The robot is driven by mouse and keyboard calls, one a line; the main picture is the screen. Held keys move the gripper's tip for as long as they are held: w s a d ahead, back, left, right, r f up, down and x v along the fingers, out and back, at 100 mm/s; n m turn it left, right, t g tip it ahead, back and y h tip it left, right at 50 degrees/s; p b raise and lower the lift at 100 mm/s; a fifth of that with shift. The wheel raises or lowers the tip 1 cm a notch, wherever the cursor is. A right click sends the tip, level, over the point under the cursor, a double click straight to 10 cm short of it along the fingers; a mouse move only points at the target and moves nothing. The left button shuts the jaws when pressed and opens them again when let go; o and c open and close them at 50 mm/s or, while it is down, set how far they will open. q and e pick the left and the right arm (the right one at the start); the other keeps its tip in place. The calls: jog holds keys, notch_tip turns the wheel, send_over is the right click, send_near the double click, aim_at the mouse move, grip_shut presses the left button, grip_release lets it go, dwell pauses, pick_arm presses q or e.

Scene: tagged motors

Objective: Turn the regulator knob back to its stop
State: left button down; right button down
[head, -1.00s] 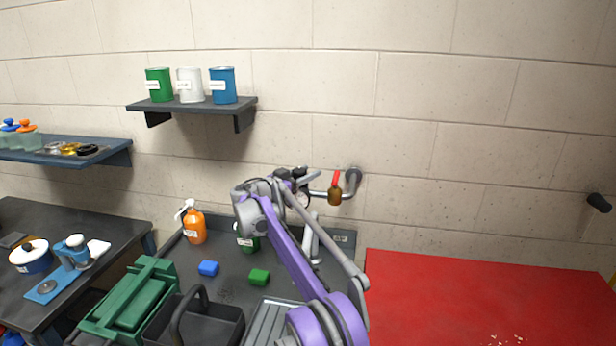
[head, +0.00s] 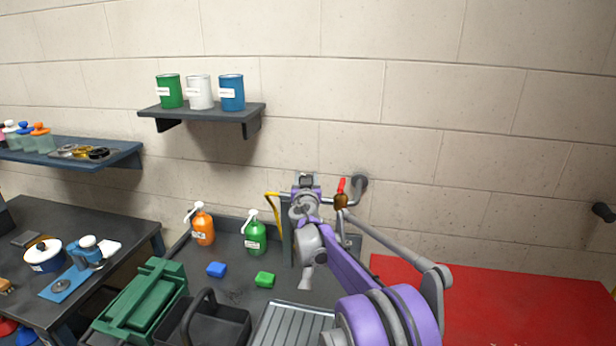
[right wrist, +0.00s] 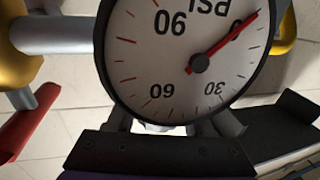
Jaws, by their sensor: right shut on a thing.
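My right gripper (head: 306,186) is at the pipe fitting on the wall, left of the brass valve. In the right wrist view the dark gripper parts (right wrist: 160,152) cross the bottom, just below the pressure gauge (right wrist: 190,50). The gauge appears upside down; its red needle points near the 0 mark. The gripper is shut on the regulator knob, which is mostly hidden behind the gripper and gauge. My left gripper is not in view.
The brass valve (head: 341,201) with its red handle (head: 341,185) sits close on the right of the gripper. A yellow bent bar (head: 272,205) is on the left. A green bottle (head: 256,236) and an orange bottle (head: 203,228) stand on the bench below.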

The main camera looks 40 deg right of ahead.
jog(key=shift+w+a+n+t+y, duration=0.1)
jog(key=shift+n+t+y, duration=0.3)
jog(key=shift+n+y, duration=0.15)
dwell(0.4)
jog(key=shift+c, duration=1.4)
grip_release()
jog(key=v, duration=1)
jog(key=shift+s+a, duration=0.2)
jog(key=shift+s, duration=0.2)
